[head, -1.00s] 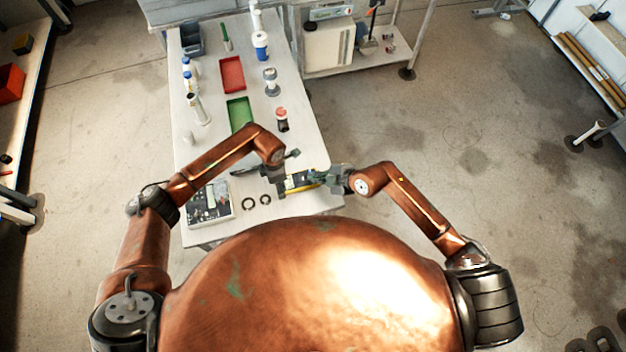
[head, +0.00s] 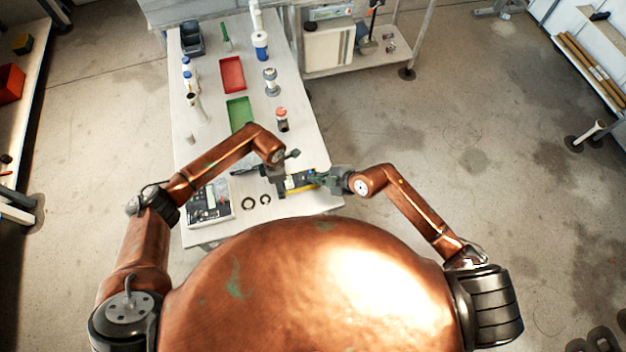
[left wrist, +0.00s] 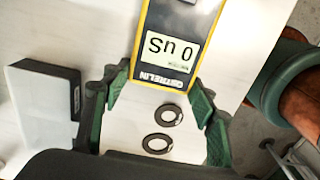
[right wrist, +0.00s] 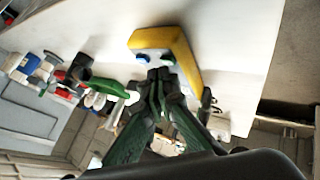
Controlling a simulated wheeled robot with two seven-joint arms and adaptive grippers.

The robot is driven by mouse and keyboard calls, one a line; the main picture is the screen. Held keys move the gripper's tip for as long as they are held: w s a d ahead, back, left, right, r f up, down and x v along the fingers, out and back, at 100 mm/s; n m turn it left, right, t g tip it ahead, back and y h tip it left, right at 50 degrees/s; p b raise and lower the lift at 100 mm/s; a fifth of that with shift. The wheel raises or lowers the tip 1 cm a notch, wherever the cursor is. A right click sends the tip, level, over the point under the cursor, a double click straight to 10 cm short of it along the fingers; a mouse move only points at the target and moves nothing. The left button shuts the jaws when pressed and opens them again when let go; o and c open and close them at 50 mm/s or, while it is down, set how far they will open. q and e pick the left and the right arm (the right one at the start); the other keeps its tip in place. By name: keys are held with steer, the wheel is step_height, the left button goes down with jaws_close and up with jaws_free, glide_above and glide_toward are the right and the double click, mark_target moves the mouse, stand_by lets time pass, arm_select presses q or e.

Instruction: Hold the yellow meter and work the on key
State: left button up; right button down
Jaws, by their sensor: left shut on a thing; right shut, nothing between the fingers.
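The yellow meter (head: 302,183) is near the front right of the table. In the left wrist view its dark face (left wrist: 182,18) has a lit display (left wrist: 171,52) reading 0 uS, upside down there. My left gripper (head: 280,182) is shut on the meter, one green finger at each side of its display end (left wrist: 157,88). My right gripper (head: 322,178) is shut and empty at the meter's other end. In the right wrist view its fingertips (right wrist: 158,78) are close to a blue key (right wrist: 142,58) and a darker key (right wrist: 168,57). I cannot tell whether they touch.
Two dark rings (head: 256,201) lie in front of the meter, beside a white-and-dark box (head: 208,207). A green tray (head: 239,111), a red tray (head: 232,75) and several bottles stand farther back. The table's right edge is close to my right gripper.

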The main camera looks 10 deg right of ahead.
steer(key=shift+f, duration=0.35)
stand_by(0.7)
steer(key=shift+r, duration=0.75)
steer(key=shift+r, duration=2.55)
arm_select(q)
steer(key=o, duration=1.4)
steer(key=shift+o, duration=0.2)
